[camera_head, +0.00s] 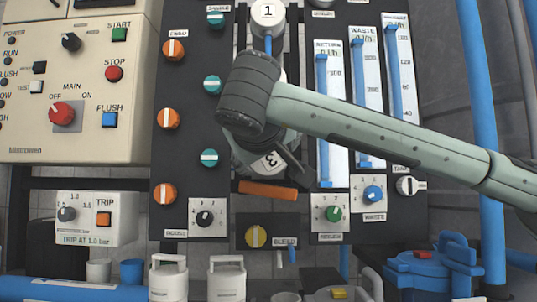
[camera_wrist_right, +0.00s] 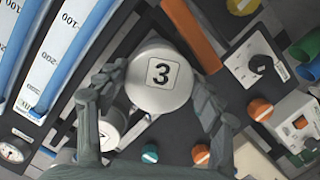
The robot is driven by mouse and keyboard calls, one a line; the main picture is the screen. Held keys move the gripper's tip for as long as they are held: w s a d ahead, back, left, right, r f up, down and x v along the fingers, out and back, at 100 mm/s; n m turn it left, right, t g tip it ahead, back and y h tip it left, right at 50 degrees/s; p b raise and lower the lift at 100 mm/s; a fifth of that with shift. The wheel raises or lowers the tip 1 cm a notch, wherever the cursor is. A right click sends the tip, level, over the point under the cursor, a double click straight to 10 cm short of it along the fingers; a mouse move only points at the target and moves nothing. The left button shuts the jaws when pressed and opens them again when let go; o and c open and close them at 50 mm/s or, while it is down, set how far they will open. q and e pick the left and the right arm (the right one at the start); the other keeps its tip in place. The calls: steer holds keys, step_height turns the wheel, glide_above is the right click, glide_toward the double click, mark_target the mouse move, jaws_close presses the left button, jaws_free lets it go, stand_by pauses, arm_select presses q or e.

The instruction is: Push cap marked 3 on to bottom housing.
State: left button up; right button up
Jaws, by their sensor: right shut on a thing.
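The silver-white cap marked 3 (camera_wrist_right: 162,76) sits between the two dark fingers of my right gripper (camera_wrist_right: 163,92) in the right wrist view. The fingers are shut on its sides, and its numbered face points toward the wrist camera. In the head view the cap (camera_head: 271,160) shows only partly below my dark wrist, its number tilted, in front of the rack panel. My right gripper (camera_head: 270,168) shows there too. The bottom housing is hidden behind the cap and gripper, so I cannot tell whether cap and housing touch. My left gripper is not in view.
A cap marked 1 (camera_head: 268,14) is at the top of the column. Another white cylinder (camera_wrist_right: 112,130) shows beside the held cap. An orange bar (camera_head: 267,190) lies just below it. Orange valve knobs (camera_head: 168,119) are left, flow meters (camera_head: 330,110) right.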

steer(key=shift+w+p, duration=0.8)
steer(key=shift+w, duration=0.95)
steer(key=shift+w+p, duration=0.35)
steer(key=shift+w, duration=0.25)
stand_by(0.6)
steer(key=o, duration=1.3)
steer(key=shift+c, duration=0.2)
steer(key=shift+s, duration=0.1)
steer(key=s+a+r, duration=0.1)
steer(key=s, duration=1)
steer(key=shift+s+r, duration=0.35)
